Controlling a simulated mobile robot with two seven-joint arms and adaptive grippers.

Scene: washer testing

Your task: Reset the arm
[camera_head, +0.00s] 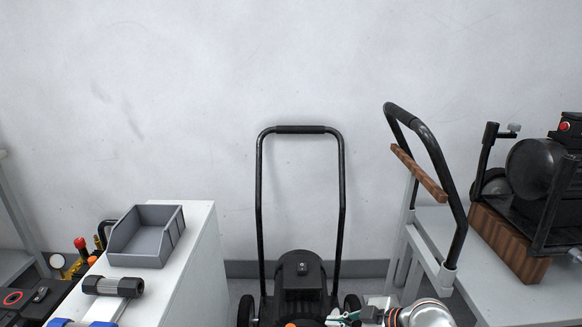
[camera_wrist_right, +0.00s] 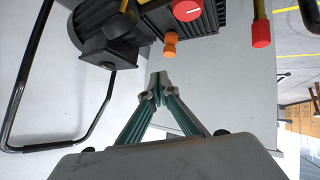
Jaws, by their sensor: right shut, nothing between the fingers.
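My right gripper (camera_head: 345,317) shows at the bottom edge of the head view, in front of the black pressure washer (camera_head: 300,275) with its tall looped handle. In the right wrist view its fingertips (camera_wrist_right: 160,82) are together, with nothing between them. An orange knob (camera_wrist_right: 170,46) and a red dial (camera_wrist_right: 187,9) of the washer are just beyond the tips, and the fingers look apart from them. My left gripper is not in view.
A white cabinet (camera_head: 203,260) at left carries a grey open bin (camera_head: 147,237) and a black cylindrical part (camera_head: 113,286). At right, a grey bench (camera_head: 535,302) holds a wooden block (camera_head: 508,240) and black machinery. The wall behind is bare.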

